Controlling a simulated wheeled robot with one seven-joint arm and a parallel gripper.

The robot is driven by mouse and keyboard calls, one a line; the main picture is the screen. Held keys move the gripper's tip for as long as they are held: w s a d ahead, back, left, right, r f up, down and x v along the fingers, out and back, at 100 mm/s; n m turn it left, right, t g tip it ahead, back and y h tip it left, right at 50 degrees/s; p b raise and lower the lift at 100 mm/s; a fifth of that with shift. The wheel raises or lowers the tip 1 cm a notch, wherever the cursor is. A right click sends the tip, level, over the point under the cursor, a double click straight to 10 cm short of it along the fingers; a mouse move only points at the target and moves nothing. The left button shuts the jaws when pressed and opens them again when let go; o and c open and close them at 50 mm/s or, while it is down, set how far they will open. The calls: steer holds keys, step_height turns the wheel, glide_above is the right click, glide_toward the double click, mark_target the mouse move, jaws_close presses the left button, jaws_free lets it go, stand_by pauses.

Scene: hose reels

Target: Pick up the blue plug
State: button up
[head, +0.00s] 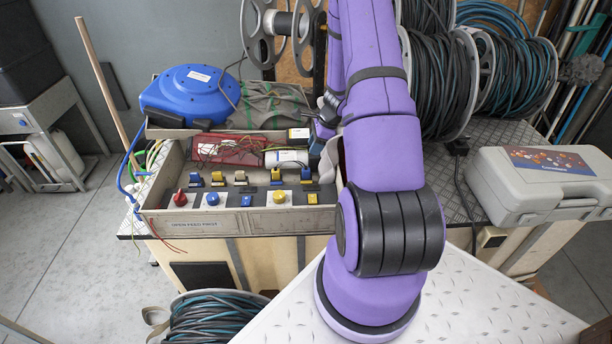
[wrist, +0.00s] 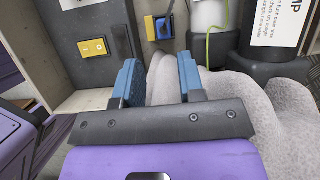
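Several small blue and yellow pieces line the front of the open wooden box (head: 195,226) in the head view. Which one is the blue plug is hard to tell there. A grey cloth-like thing shows between and beside the fingers. In the head view my gripper (head: 318,138) is at the box's right side, partly hidden by my arm.
A yellow switch plate (wrist: 93,46) and white cylinder (wrist: 209,14) flank the plug. The box holds a red pack (head: 228,150). A blue hose reel (head: 192,92) stands behind it; cable drums (head: 430,85) and a grey case (head: 545,185) are to the right.

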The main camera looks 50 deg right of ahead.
mark_target(306, 169)
steer(key=shift+m, duration=0.3)
steer(key=shift+s+d+f+x, duration=0.1)
steer(key=shift+d+x, duration=0.1)
steer(key=shift+x, duration=1.75)
steer(key=shift+s+d+f+x, duration=0.15)
steer(key=shift+d+x, duration=0.1)
steer(key=shift+x, duration=1.75)
steer(key=shift+s+d+f+x, duration=0.1)
steer(key=shift+d+x, duration=0.1)
steer(key=shift+x, duration=1.75)
steer(key=shift+r, duration=0.1)
jaws_close()
